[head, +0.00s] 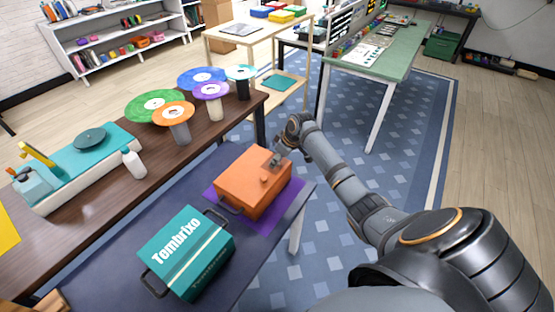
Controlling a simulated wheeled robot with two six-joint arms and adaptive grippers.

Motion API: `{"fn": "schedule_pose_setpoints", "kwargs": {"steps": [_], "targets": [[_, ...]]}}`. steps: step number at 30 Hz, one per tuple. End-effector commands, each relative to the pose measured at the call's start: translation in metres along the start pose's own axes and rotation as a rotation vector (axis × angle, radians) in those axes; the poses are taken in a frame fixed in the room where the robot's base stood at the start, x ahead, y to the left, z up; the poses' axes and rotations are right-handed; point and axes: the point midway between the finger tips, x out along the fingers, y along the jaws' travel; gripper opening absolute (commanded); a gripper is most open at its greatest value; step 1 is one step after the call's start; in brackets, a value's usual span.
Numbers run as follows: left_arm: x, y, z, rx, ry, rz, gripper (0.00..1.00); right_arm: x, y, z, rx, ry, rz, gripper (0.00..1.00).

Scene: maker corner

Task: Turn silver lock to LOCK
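An orange box (246,192) with a small round orange knob (264,181) on top sits on a purple mat (256,222) on the dark table. My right gripper (276,158) reaches in from the right and its tip is over the far right part of the box's top. The fingers are small and grey here, and I cannot tell whether they are open or shut, or whether they touch anything. I cannot make out a silver lock; the gripper may cover it. My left gripper is not in view.
Behind is a brown table (103,187) with several coloured discs, a white bottle (133,163) and a teal-topped machine (85,160).

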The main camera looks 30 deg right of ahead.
Motion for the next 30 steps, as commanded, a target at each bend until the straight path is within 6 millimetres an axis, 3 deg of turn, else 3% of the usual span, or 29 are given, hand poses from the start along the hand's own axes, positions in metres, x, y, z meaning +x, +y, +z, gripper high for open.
{"fn": "schedule_pose_setpoints", "kwargs": {"steps": [2,9,20,30], "targets": [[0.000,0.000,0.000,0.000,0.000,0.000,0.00,0.000,0.000,0.000,0.000,0.000,0.000,0.33],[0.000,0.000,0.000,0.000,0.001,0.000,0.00,0.000,0.000,0.000,0.000,0.000,0.000,0.00],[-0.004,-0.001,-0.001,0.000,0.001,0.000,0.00,-0.002,-0.001,0.000,0.012,-0.001,0.004,0.00],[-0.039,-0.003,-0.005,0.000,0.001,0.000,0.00,-0.007,-0.004,-0.002,0.169,-0.002,0.066,0.00]]}}
